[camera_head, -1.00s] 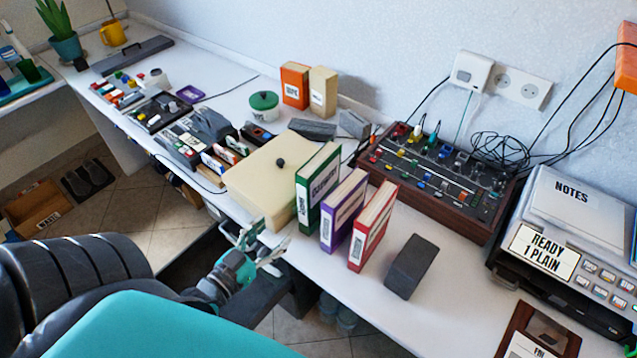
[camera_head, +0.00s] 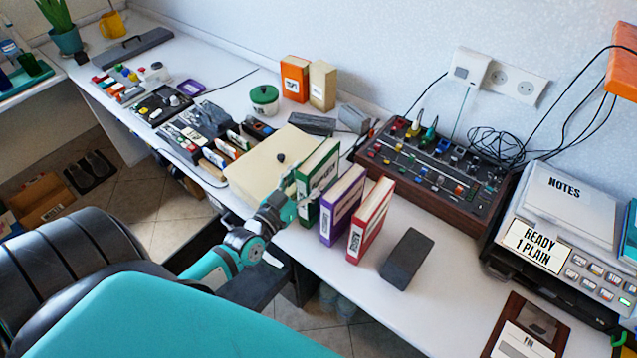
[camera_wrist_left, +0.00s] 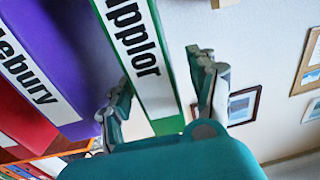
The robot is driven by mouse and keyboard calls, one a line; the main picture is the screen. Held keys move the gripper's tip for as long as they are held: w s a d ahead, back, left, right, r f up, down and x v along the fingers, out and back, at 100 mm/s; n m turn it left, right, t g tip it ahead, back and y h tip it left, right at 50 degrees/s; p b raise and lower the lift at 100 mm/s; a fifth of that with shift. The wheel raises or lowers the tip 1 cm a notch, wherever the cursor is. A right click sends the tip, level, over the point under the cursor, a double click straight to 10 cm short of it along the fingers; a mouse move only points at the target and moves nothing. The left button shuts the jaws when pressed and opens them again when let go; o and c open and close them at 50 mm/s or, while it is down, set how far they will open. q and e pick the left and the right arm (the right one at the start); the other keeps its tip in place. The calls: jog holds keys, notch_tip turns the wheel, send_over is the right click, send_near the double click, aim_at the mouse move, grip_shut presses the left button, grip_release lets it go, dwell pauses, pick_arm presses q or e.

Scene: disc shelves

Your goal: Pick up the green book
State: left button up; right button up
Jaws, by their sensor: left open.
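The green book (camera_head: 318,172) stands upright on the desk at the left end of a row of three, its spine facing my left arm. My left gripper (camera_head: 298,194) is open at its spine. In the left wrist view, the gripper (camera_wrist_left: 158,72) has one finger on each side of the green book (camera_wrist_left: 150,58). The left finger there is by the purple book (camera_wrist_left: 62,50), close to the gap between the two books. The right finger is in free air beside the green cover. My right gripper does not show.
The purple book (camera_head: 342,205) and the red book (camera_head: 371,220) stand close beside the green one. A dark block (camera_head: 407,259) is right of them. A cream box (camera_head: 262,170) with a dark knob lies just left. A mixer (camera_head: 440,175) is behind.

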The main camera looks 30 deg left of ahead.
pick_arm(q)
jog(key=w+p, duration=0.1)
jog(key=w, duration=0.3)
jog(key=shift+w+d, duration=0.1)
jog(key=shift+w, duration=0.25)
jog(key=shift+r, duration=0.1)
jog(key=shift+c, duration=0.2)
jog(key=shift+s, duration=0.1)
jog(key=shift+c, duration=1)
grip_shut()
jog(key=shift+r, duration=0.15)
